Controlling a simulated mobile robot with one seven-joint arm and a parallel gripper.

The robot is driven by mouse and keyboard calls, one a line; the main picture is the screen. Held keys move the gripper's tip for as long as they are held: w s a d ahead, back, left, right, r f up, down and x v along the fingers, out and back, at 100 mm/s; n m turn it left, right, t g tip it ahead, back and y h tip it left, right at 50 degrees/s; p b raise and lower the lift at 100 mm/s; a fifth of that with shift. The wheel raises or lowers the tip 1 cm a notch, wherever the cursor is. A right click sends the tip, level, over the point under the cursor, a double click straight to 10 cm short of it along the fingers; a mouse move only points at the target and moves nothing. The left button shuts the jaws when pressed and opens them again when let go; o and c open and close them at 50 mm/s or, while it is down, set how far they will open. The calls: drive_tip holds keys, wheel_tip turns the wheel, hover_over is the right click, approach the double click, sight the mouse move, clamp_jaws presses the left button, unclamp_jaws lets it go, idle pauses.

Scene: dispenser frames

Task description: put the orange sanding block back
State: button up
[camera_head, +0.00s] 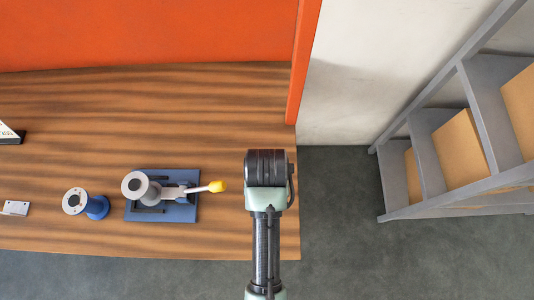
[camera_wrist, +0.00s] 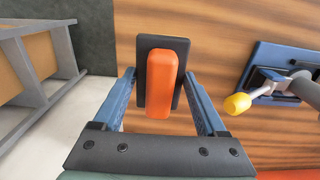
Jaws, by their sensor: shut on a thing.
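The orange sanding block (camera_wrist: 168,78) shows in the wrist view, a rounded orange grip on a flat dark base. My gripper (camera_wrist: 158,76) has its two blue fingers on either side of the block and is shut on it. The wood-grain bench top lies behind the block; I cannot tell the gap between them. In the head view my arm's wrist is over the bench's right end, and it hides the fingers and the block.
A blue-based device (camera_head: 180,211) with a grey spool and yellow-tipped lever stands on the bench (camera_head: 150,110), left of my arm. A blue-and-grey spool (camera_head: 98,207) stands beside it. An orange panel (camera_head: 150,35) bounds the back. Grey shelving (camera_head: 395,180) with boxes stands right, across open floor.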

wheel_tip(320, 180, down, 9)
drive_tip(key=shift+f, duration=0.15)
idle(0.4)
drive_tip(key=shift+f, duration=0.2)
drive_tip(key=o, duration=1.2)
drive_tip(key=shift+o, duration=0.2)
drive_tip(key=shift+r, duration=0.2)
wheel_tip(320, 180, up, 11)
drive_tip(key=shift+f, duration=0.1)
drive_tip(key=shift+r, duration=0.65)
drive_tip(key=shift+s, duration=0.1)
